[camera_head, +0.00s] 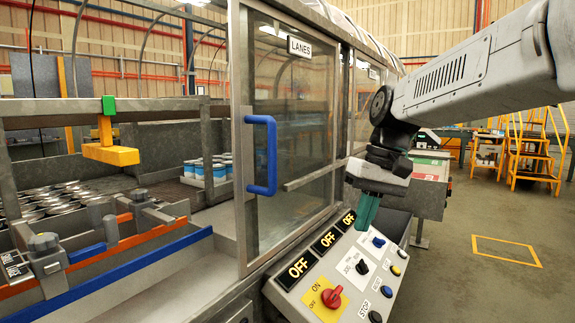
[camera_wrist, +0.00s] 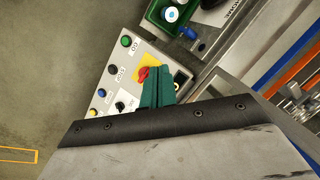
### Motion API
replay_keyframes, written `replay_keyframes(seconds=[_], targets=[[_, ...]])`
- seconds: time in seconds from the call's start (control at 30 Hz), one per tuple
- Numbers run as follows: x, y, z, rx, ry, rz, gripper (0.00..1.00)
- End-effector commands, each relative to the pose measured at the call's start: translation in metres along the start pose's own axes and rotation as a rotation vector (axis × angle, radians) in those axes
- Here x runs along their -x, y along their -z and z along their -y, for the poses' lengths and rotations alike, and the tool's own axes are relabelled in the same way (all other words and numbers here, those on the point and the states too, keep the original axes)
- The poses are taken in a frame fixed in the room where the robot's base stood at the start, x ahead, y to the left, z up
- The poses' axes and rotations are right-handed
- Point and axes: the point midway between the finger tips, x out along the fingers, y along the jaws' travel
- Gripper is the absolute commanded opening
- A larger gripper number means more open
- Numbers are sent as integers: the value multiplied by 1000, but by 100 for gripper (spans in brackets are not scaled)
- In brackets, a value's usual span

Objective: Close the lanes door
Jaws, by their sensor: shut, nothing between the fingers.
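The lanes door (camera_head: 292,130) is a framed clear panel with a "LANES" label (camera_head: 299,47) near its top. Its blue handle (camera_head: 271,155) is a vertical bar on the door's left edge post. The door stands to the right of an uncovered opening into the machine. My gripper (camera_head: 366,211) has green fingers, shut and empty, right of the door and above the control panel. In the wrist view my gripper (camera_wrist: 156,90) points over the panel near the red knob. The door handle cannot be made out in the wrist view.
The control panel (camera_head: 344,262) with a red knob (camera_head: 332,298), buttons and "OFF" displays juts out below the door. Inside the opening are a yellow block (camera_head: 110,154), blue-and-white cans (camera_head: 207,169) and rails. Open floor (camera_head: 470,285) lies to the right, with yellow steps (camera_head: 537,150) behind.

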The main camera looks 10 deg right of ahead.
Motion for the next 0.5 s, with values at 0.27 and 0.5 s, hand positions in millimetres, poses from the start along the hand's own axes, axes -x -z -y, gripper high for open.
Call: replay_keyframes(seconds=[0.27, 0.5], targets=[[77, 146, 24, 300, 244, -86, 0], [146, 163, 61, 613, 347, -194, 0]])
